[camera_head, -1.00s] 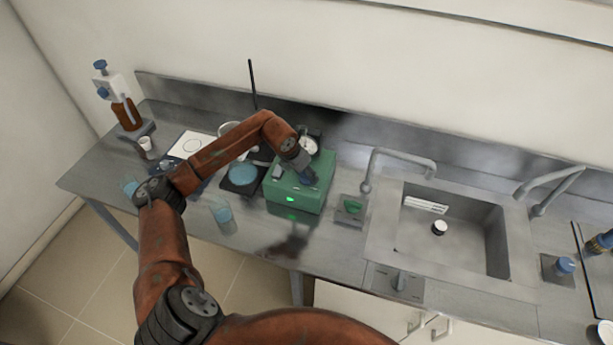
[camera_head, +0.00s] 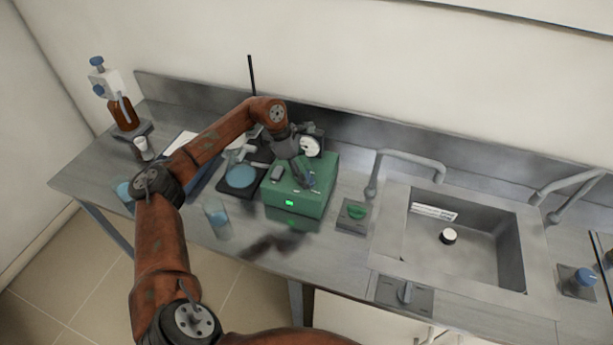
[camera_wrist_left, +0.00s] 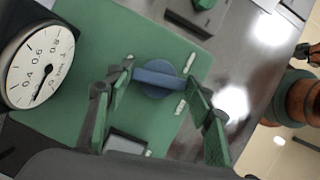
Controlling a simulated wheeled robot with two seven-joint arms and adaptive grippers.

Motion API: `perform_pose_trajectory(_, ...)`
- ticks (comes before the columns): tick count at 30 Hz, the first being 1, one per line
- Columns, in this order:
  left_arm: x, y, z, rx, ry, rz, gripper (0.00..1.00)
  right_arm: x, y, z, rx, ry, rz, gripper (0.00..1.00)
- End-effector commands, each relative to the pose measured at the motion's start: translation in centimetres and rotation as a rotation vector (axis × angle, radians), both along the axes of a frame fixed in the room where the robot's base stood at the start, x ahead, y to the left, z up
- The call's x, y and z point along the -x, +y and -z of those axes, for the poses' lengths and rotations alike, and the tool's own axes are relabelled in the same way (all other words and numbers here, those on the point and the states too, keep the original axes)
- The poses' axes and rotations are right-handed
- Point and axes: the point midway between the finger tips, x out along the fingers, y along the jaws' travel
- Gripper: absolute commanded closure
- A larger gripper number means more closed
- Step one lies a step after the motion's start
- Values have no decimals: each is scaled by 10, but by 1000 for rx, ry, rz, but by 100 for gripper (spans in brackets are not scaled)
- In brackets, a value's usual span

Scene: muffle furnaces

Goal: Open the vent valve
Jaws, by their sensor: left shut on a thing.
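The green box (camera_head: 290,205) stands on the metal bench, with a green light on its front. A blue knob (camera_wrist_left: 157,79), which looks like the vent valve, sits on its green top in the left wrist view. My left gripper (camera_wrist_left: 160,75) has a finger on either side of the knob and is shut on it. In the head view my left gripper (camera_head: 307,181) reaches down onto the box top and largely hides the knob. A round pressure gauge (camera_wrist_left: 38,66) stands beside the knob; it also shows in the head view (camera_head: 310,146).
A small device with a green knob (camera_head: 355,213) stands right of the box, before the sink (camera_head: 465,245) and its tap. Left of the box are a blue dish (camera_head: 240,176) and a beaker (camera_head: 216,213). The bench front below the box is clear.

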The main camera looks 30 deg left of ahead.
Motion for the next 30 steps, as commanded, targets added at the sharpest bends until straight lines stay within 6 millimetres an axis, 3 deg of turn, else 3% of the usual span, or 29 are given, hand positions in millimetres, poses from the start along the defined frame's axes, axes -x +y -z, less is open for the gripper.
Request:
perform_pose_trajectory(12, -2, 1, 0, -1, -2, 206, 75, 5, -5, 14, 5, 8, -2, 60)
perform_pose_trajectory(30, -2, 1, -1, -2, -3, 242, 75, 5, -4, 15, 4, 9, -2, 60)
